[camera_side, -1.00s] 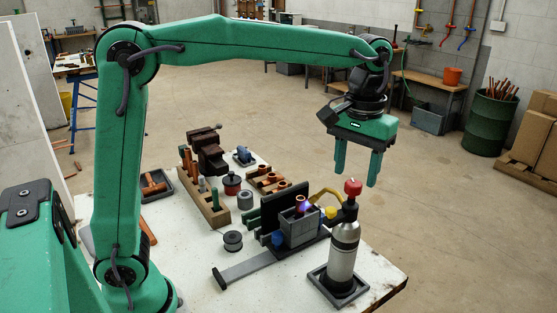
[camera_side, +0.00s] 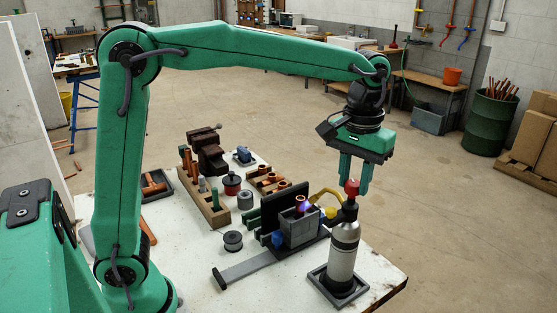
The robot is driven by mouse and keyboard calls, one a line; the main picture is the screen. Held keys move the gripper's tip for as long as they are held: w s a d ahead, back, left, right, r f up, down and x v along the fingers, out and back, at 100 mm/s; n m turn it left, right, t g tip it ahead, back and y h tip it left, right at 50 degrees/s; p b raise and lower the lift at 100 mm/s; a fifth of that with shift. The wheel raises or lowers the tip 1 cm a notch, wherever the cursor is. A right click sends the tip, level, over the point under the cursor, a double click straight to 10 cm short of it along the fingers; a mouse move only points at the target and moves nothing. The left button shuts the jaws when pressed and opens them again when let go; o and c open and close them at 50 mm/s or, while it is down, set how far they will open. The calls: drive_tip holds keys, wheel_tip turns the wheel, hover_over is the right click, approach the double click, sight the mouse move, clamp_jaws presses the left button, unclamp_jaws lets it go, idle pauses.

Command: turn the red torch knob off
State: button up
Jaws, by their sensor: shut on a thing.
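The red torch knob (camera_side: 352,187) sits on top of the silver torch cylinder (camera_side: 342,256), which stands upright in a dark square holder (camera_side: 341,291) at the table's front right. My gripper (camera_side: 355,183) points down over the torch and is shut on the red knob, with one green finger on each side of it. The yellow torch neck (camera_side: 325,193) reaches left from the torch top. A small purple-blue flame (camera_side: 306,207) shows at the copper fitting (camera_side: 300,203) in the grey block clamp (camera_side: 299,228).
The table's right edge is close to the torch holder.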

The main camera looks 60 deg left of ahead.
sight(353, 183)
drive_tip(key=shift+m, duration=0.5)
drive_tip(key=m, duration=1.1)
idle(0.3)
drive_tip(key=o, duration=1)
drive_tip(key=shift+r, duration=0.1)
drive_tip(key=shift+r, duration=3.85)
